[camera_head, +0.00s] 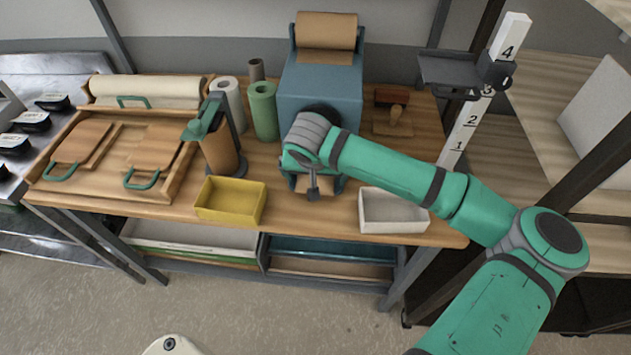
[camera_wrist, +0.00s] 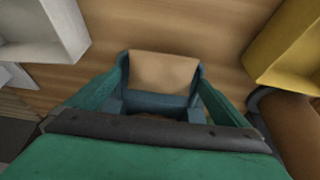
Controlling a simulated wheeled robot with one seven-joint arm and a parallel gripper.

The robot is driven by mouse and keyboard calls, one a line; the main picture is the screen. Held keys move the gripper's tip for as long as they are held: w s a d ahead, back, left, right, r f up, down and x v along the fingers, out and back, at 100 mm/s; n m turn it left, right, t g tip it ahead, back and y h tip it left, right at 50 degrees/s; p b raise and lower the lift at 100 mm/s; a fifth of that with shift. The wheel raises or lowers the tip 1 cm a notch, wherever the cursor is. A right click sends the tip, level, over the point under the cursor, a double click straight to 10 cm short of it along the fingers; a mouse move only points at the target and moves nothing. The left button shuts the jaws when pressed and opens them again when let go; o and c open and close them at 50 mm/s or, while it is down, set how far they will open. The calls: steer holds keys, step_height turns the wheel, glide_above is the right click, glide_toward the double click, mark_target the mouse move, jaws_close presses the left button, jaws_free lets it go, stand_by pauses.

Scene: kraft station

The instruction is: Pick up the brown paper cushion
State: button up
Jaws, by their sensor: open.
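A piece of brown paper, apparently the brown paper cushion (camera_wrist: 164,72), sits between the blue side walls of the machine's outlet in the wrist view. In the head view, part of the cushion (camera_head: 301,183) shows low at the front of the blue paper machine (camera_head: 312,88), partly hidden by my gripper. My gripper (camera_head: 313,190) points down in front of the machine. In the wrist view its green fingers (camera_wrist: 162,90) are spread to either side of the outlet and hold nothing. I cannot tell whether they touch the outlet walls.
A yellow bin (camera_head: 231,201) stands left of the machine and a white bin (camera_head: 394,212) right. Bare wooden table (camera_head: 290,214) lies between the bins.

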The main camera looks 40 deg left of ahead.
steer(key=shift+c, duration=0.6)
steer(key=c, duration=0.8)
steer(key=shift+r, duration=0.15)
steer(key=shift+r, duration=0.55)
steer(key=s+d+r, duration=0.1)
steer(key=s+r, duration=0.3)
steer(key=s+d+r, duration=0.1)
steer(key=s+r, duration=0.3)
steer(key=s, duration=0.1)
steer(key=s+d+r, duration=0.1)
steer(key=s+r, duration=0.3)
steer(key=shift+s+r, duration=0.25)
steer(key=shift+s, duration=0.1)
steer(key=shift+w+d, duration=0.1)
